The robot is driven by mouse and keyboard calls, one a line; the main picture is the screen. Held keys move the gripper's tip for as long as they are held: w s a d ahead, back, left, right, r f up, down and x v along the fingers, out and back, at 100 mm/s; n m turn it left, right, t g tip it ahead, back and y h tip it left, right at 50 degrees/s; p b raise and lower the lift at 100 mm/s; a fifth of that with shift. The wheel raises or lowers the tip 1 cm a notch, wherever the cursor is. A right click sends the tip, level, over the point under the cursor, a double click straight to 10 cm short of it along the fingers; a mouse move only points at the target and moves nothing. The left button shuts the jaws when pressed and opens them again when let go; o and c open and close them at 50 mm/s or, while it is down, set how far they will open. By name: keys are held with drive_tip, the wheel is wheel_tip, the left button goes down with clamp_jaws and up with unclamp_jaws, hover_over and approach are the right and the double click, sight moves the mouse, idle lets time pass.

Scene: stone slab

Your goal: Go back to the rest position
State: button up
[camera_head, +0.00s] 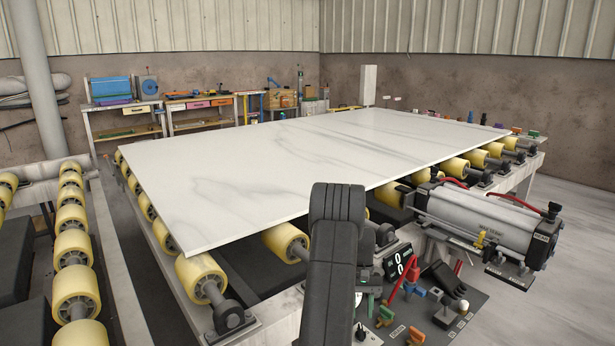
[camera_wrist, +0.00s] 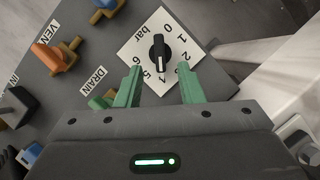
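My gripper (camera_wrist: 160,72) shows in the wrist view with its two green fingers apart and nothing between the tips. Just beyond the fingertips is a black dial knob (camera_wrist: 158,50) on a white square plate (camera_wrist: 136,48) marked in bar from 0 to 6. The knob's white mark points down, near the 4. The fingers lie below the knob in the picture, one to each side, and do not appear to grip it.
A control panel (camera_head: 463,331) with coloured valve handles, a red lever (camera_head: 397,280) and a digital display (camera_head: 399,265) lies right of my arm. A white marble slab (camera_head: 290,165) rests on yellow rollers behind. A grey cylinder (camera_head: 470,218) stands right. An orange valve (camera_wrist: 52,58) neighbours the dial.

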sight(361, 329)
drive_tip(key=x, duration=0.5)
drive_tip(key=shift+f, duration=0.15)
drive_tip(key=p+v, duration=0.1)
drive_tip(key=v, duration=1.3)
drive_tip(key=b+x, duration=0.1)
drive_tip(key=x, duration=1.3)
drive_tip(key=shift+s, duration=0.1)
drive_tip(key=n+h, duration=0.1)
drive_tip(key=n, duration=0.2)
drive_tip(key=shift+a, duration=0.15)
drive_tip(key=n+h, duration=0.1)
drive_tip(key=n, duration=0.1)
drive_tip(key=n+t, duration=0.1)
drive_tip(key=n, duration=0.1)
drive_tip(key=shift+n+h+b, duration=0.3)
drive_tip(key=shift+h, duration=0.1)
drive_tip(key=shift+a, duration=0.15)
